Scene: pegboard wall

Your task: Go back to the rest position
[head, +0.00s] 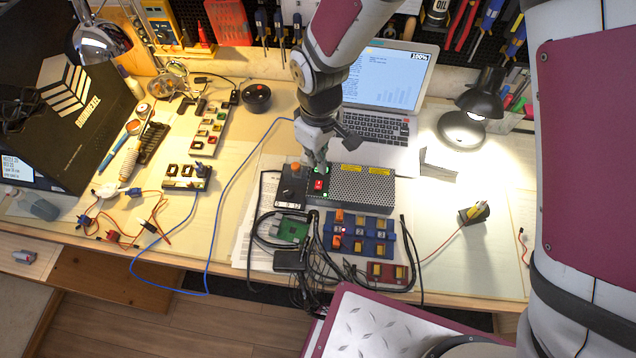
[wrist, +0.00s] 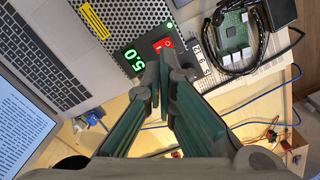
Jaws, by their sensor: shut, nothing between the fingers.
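My gripper (head: 316,158) is shut and empty. In the head view it points down at the left end of a grey perforated power supply (head: 365,183), close to its red switch (head: 319,185). In the wrist view the closed fingertips (wrist: 165,62) lie just below the red switch (wrist: 163,44) and beside a green display reading 5.0 (wrist: 133,60). I cannot tell whether the fingertips touch the power supply.
A laptop (head: 385,85) stands open behind the power supply. A lit desk lamp (head: 480,100) is at the right. Blue and red switch modules (head: 358,235), a green circuit board (head: 291,230) and black cables lie in front. Tools hang on the pegboard behind.

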